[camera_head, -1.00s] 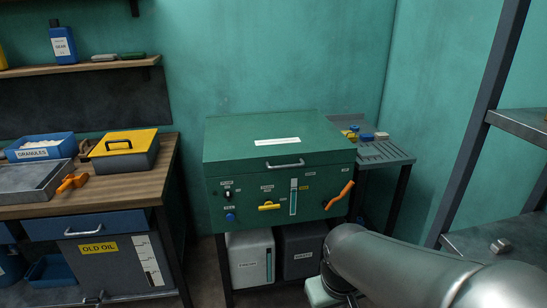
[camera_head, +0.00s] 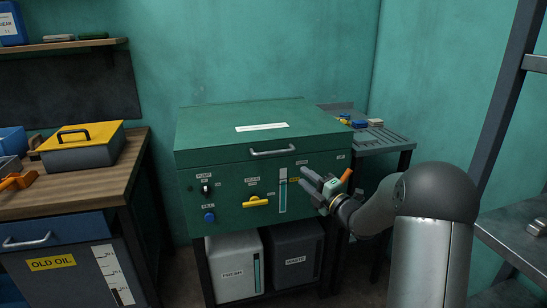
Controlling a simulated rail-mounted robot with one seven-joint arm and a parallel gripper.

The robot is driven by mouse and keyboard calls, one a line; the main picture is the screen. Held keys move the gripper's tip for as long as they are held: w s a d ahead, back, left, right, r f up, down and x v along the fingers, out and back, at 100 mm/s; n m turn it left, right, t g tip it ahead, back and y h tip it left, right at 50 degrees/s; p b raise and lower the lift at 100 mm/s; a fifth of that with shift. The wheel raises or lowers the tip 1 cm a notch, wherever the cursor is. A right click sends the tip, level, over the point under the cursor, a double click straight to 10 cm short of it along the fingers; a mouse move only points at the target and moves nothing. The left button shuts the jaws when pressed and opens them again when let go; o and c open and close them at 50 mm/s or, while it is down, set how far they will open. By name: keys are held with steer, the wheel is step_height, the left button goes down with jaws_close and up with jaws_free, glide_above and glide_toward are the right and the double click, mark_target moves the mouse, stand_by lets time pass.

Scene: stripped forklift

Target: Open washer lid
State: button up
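The green washer (camera_head: 228,177) stands against the teal wall. Its lid (camera_head: 215,128) is down and shut, with a white label on top. A metal bar handle (camera_head: 274,152) sits on the lid's front edge. My gripper (camera_head: 304,182) is in front of the washer's front panel, below and to the right of the handle and apart from it. Its two grey fingers look spread, with nothing between them. It partly hides the orange lever (camera_head: 346,175) and the panel's right side.
The panel carries a yellow handle (camera_head: 256,201), a blue button (camera_head: 209,217) and a level gauge (camera_head: 283,193). Two containers stand below the washer. A wooden bench (camera_head: 100,177) with a yellow-lidded box (camera_head: 84,150) is at left. A drain shelf (camera_head: 376,138) adjoins at right, with a metal rack (camera_head: 510,225) beyond.

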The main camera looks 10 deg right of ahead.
mark_target(275, 153)
steer(key=p+x, duration=0.1)
steer(key=x, duration=1.5)
steer(key=shift+a+r, duration=0.1)
steer(key=shift+r, duration=0.05)
jaws_close()
